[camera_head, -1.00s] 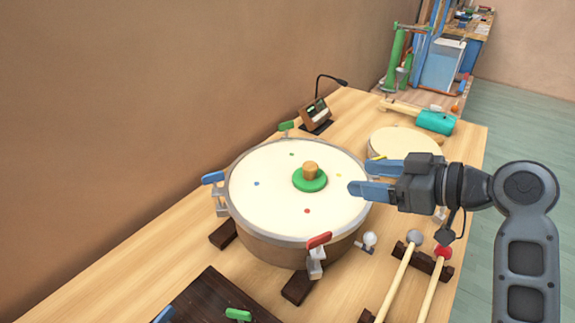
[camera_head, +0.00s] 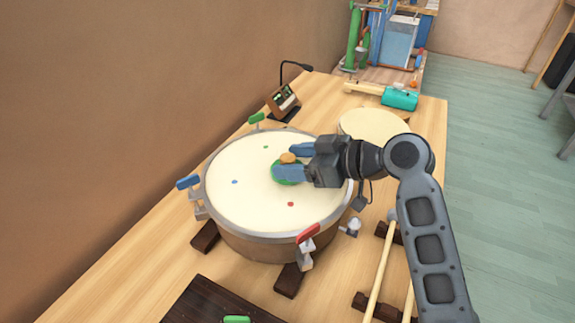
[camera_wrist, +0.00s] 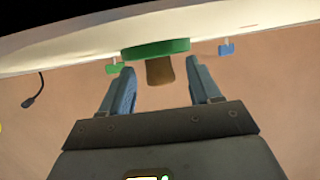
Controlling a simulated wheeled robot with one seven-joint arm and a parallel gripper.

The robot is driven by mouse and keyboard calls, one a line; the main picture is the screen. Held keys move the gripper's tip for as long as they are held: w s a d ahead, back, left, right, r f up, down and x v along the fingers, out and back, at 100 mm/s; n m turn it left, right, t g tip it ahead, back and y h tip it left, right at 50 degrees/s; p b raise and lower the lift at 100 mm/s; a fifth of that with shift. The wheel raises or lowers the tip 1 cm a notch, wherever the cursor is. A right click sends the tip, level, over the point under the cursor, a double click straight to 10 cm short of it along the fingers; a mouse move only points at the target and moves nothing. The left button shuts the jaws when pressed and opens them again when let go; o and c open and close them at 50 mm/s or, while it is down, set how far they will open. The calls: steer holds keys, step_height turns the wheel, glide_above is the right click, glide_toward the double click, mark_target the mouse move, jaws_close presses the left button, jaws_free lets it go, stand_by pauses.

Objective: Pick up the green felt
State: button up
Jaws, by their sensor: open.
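The green felt (camera_head: 281,180) is a round disc with a tan wooden knob (camera_head: 288,158) on top. It lies on the white head of the large drum (camera_head: 236,206), and my gripper partly hides it in the head view. My gripper (camera_head: 291,161) is open, with its blue fingers level with the knob, one on each side. In the wrist view the felt (camera_wrist: 156,50) lies just beyond the fingertips, and the knob (camera_wrist: 160,71) stands between the two fingers of my gripper (camera_wrist: 162,80). I see no contact between fingers and knob.
Coloured clamps, such as a red one (camera_head: 307,233) and a blue one (camera_head: 188,182), stand up around the drum rim. A smaller drum (camera_head: 372,124) and a teal mallet (camera_head: 399,98) are behind. A lamp-like stand (camera_head: 285,101) is at the back left. Sticks (camera_head: 380,268) lie at the front right.

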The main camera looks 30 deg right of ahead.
steer(key=c, duration=1.1)
steer(key=shift+r, duration=0.1)
